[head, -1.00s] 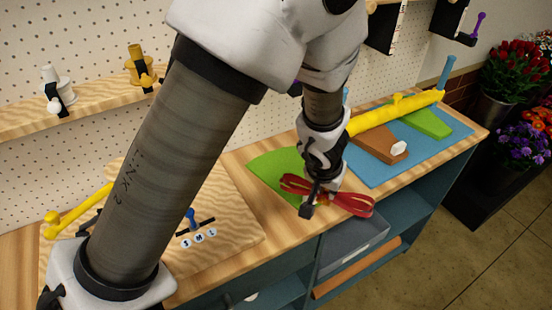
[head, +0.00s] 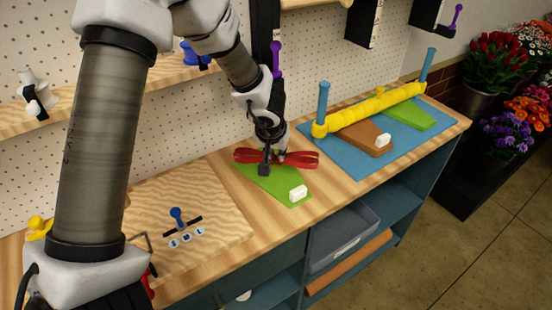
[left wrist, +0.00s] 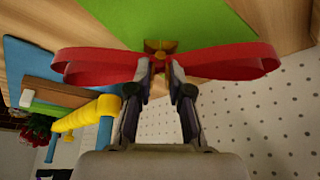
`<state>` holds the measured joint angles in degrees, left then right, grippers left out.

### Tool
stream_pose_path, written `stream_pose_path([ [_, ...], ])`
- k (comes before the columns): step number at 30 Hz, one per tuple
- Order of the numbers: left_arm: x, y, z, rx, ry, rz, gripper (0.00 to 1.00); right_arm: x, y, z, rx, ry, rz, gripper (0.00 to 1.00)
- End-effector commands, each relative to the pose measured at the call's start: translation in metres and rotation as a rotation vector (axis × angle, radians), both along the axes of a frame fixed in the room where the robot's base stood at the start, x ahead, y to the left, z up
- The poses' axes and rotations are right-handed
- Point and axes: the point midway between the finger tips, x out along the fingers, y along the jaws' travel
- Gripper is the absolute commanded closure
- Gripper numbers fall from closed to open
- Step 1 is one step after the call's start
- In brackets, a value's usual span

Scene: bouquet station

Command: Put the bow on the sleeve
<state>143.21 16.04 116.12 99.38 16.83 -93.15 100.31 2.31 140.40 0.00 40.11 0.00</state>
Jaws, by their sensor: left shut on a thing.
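The red bow (head: 300,159) is in my left gripper (head: 266,166), over the back part of a green sleeve (head: 275,182) lying on the wooden table. A white block (head: 298,193) sits at the sleeve's front right end. In the left wrist view the fingers (left wrist: 164,75) are shut at the middle of the bow, whose red loops (left wrist: 100,67) spread to both sides of a gold centre. The green sleeve (left wrist: 190,22) lies behind it there. I cannot tell whether the bow touches the sleeve. My right gripper is not in view.
A blue mat (head: 345,162) at right holds a brown sleeve (head: 365,138), another green sleeve (head: 408,118) and a yellow roll (head: 370,106) between blue posts. A wooden board (head: 190,215) with a blue knob lies left.

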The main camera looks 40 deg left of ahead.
Motion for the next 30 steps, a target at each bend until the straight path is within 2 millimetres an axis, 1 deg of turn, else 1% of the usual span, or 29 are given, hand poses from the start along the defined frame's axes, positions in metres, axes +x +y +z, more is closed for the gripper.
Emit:
stream_pose_path([
  [1, -0.001, -0.001, -0.021, 0.0, 0.003, -0.002, 1.0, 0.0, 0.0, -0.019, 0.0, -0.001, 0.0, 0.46],
  [3, -0.002, -0.001, -0.035, 0.0, 0.002, -0.002, 1.0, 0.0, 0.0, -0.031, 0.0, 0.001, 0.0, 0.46],
  [4, -0.001, -0.001, -0.038, -0.001, 0.001, -0.002, 1.0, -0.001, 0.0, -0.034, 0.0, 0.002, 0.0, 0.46],
  [11, -0.001, -0.002, -0.035, -0.001, 0.001, -0.001, 1.0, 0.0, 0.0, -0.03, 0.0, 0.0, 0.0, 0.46],
  [16, -0.002, -0.002, -0.039, -0.001, 0.001, -0.002, 1.0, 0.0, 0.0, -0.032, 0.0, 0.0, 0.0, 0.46],
  [17, -0.002, -0.002, -0.039, -0.001, 0.001, -0.002, 0.74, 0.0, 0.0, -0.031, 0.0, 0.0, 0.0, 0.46],
  [18, -0.002, -0.002, -0.038, -0.001, 0.001, -0.001, 0.6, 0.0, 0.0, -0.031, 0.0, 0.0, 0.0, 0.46],
  [19, -0.002, -0.002, -0.039, -0.001, 0.001, -0.001, 0.56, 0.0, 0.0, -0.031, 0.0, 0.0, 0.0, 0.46],
  [27, -0.002, -0.002, -0.038, -0.001, 0.001, -0.001, 0.56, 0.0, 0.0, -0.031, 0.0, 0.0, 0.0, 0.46],
  [30, -0.002, -0.002, -0.031, -0.002, -0.001, -0.001, 0.56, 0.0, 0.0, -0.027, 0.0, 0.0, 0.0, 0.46],
])
